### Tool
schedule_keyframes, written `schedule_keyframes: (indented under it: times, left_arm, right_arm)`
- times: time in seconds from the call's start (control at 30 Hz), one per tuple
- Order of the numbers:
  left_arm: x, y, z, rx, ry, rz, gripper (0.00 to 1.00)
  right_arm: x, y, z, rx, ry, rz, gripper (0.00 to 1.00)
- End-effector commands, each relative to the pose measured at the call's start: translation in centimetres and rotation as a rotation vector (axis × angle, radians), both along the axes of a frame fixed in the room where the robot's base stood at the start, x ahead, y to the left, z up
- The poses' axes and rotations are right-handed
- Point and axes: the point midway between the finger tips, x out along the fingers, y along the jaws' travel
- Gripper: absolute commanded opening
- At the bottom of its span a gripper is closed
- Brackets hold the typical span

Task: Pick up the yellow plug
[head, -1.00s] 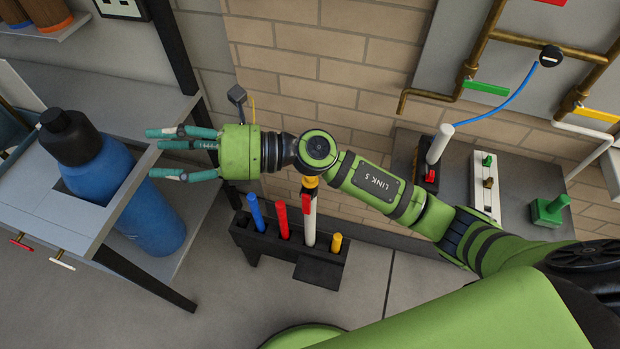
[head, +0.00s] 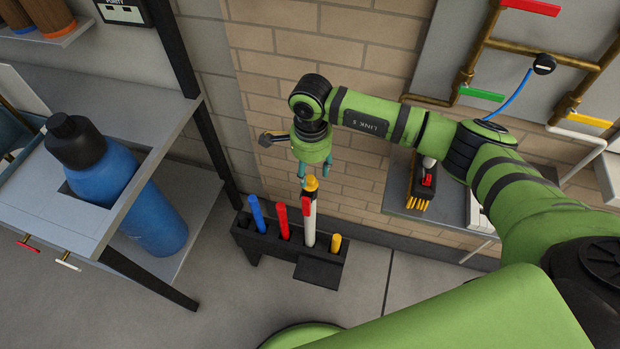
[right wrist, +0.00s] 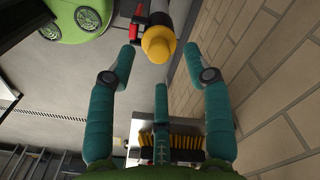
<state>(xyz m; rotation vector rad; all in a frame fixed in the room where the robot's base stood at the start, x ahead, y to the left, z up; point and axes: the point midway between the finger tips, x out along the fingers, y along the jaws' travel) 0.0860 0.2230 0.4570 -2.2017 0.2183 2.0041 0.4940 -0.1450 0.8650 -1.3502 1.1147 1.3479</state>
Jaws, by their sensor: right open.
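The yellow plug (head: 311,184) sits on top of an upright white tube (head: 309,227) with a red part at its side. The tube stands in a black rack (head: 270,245) on the floor by the wall. My right gripper (head: 313,174) points down just above the plug. In the right wrist view the yellow plug (right wrist: 158,44) shows at the top, near the spread fingertips of the gripper (right wrist: 160,68). The fingers are open and empty; I cannot tell if they touch the plug. My left gripper is not in view.
The rack also holds a blue rod (head: 257,214), a red rod (head: 282,221) and a short yellow rod (head: 335,243). A blue bottle (head: 125,190) stands in a grey bench at left. A brick wall (head: 290,95) is close behind. Floor in front is clear.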

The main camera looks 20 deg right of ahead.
Motion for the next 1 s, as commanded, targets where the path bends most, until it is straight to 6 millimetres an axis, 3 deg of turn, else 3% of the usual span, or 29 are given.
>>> schedule_keyframes:
  times: [0.03,0.2,0.43,0.47,0.5,0.6,1.0]
  left_arm:
    - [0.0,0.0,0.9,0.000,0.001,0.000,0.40]
    - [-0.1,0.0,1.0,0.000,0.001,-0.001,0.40]
    - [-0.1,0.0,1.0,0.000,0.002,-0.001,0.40]
    - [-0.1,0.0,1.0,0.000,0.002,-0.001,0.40]
    - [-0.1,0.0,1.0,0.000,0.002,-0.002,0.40]
    - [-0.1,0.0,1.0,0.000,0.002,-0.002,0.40]
    - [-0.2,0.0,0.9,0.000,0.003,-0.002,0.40]
  right_arm:
    - [-0.2,0.3,-0.4,0.000,0.006,0.001,0.51]
    - [-0.1,0.2,-2.5,0.001,0.002,0.000,0.51]
    - [0.0,0.2,-2.7,0.002,-0.001,0.001,0.51]
    - [0.0,0.2,-2.7,0.002,-0.001,0.001,0.47]
    - [0.0,0.2,-2.7,0.002,-0.001,0.001,0.31]
    - [0.0,0.2,-2.7,0.002,-0.001,0.000,0.05]
    - [0.0,0.2,-2.6,0.002,-0.001,0.000,0.05]
